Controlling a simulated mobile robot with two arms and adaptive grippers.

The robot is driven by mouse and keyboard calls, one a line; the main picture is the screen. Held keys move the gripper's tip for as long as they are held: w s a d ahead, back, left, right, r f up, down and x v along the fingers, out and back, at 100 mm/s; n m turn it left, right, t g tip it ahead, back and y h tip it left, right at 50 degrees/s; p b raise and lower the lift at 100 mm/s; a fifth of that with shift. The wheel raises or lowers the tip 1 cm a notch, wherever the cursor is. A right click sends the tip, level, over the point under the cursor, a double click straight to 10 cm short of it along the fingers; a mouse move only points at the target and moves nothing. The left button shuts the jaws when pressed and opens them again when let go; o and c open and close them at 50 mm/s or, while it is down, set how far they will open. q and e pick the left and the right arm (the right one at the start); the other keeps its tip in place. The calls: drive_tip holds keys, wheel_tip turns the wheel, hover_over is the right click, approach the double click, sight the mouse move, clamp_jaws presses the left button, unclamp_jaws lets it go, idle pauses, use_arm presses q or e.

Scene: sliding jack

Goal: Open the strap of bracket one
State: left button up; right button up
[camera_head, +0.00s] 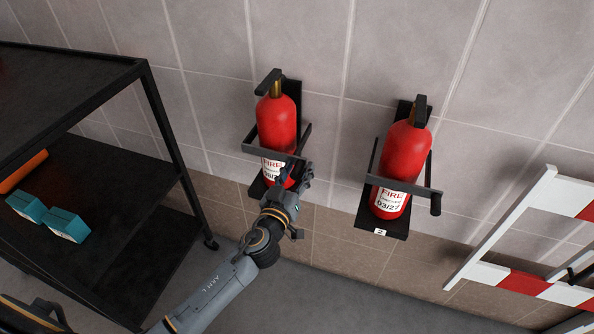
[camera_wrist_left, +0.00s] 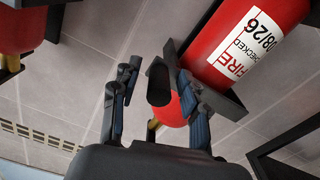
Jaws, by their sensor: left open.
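Bracket one (camera_head: 292,88), on the left of the wall, holds a red fire extinguisher (camera_head: 276,125) upright. Its dark strap (camera_head: 268,151) runs across the extinguisher's front and looks closed. My left gripper (camera_head: 293,174) is at the strap's right end, in front of the extinguisher's lower part, and hides that end. In the left wrist view, my left gripper (camera_wrist_left: 157,82) is open, with a dark handle-like strap end (camera_wrist_left: 158,88) between its fingers. The strap (camera_wrist_left: 222,100) and the extinguisher with its label (camera_wrist_left: 245,45) show beyond the right finger. My right gripper is out of view.
Bracket two (camera_head: 381,232), marked 2, holds another red extinguisher (camera_head: 405,150) to the right. A black shelf (camera_head: 110,68) with teal boxes (camera_head: 65,225) and an orange item (camera_head: 22,172) stands left. A red-white barrier (camera_head: 522,283) is at the right.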

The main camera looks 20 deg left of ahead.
use_arm(q)
clamp_jaws()
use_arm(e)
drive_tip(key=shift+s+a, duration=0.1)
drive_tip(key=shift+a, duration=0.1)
use_arm(q)
drive_tip(key=shift+s, duration=0.1)
